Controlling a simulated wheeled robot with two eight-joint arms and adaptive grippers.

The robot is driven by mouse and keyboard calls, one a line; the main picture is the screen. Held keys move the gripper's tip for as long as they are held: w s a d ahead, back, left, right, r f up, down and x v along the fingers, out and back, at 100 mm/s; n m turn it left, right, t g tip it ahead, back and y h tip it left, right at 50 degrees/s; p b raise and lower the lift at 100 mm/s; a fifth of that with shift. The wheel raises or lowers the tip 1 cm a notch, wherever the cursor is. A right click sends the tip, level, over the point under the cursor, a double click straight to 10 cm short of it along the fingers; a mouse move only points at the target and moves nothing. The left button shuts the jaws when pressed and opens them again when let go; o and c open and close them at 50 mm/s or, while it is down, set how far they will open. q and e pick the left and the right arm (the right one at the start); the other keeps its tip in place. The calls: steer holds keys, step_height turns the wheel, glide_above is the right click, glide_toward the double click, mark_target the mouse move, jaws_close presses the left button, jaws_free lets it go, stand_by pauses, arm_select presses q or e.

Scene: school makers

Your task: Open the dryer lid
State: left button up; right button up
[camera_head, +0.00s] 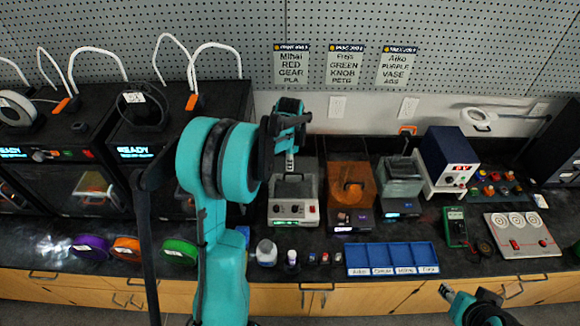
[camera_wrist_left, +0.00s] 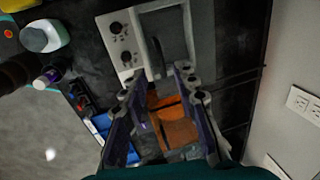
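Three lidded units stand side by side on the bench, and I cannot tell from labels which is the dryer. One is a pale grey box with two knobs and a green display (camera_head: 293,209); it also shows in the left wrist view (camera_wrist_left: 119,42). Beside it is a unit with an orange see-through lid (camera_head: 350,178), also in the left wrist view (camera_wrist_left: 177,128). Right of that is a unit with a grey see-through lid (camera_head: 402,179). All lids look shut. My left gripper (camera_head: 290,160) is open above the grey box, its fingers (camera_wrist_left: 160,80) spread. My right gripper (camera_head: 449,294) is low at right, its fingers unclear.
Black printers (camera_head: 70,170) fill the left, with coloured spools (camera_head: 127,248) in front. Bottles (camera_head: 266,252) and a blue sorting tray (camera_head: 390,257) lie before the units. A dark blue power supply (camera_head: 450,155) and multimeter (camera_head: 455,226) are at right. The pegboard wall is close behind.

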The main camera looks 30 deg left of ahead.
arm_select(q)
glide_above(290, 181)
step_height(290, 181, down, 7)
steer(key=shift+w+f+b, duration=0.1)
steer(key=shift+b, duration=0.35)
jaws_close()
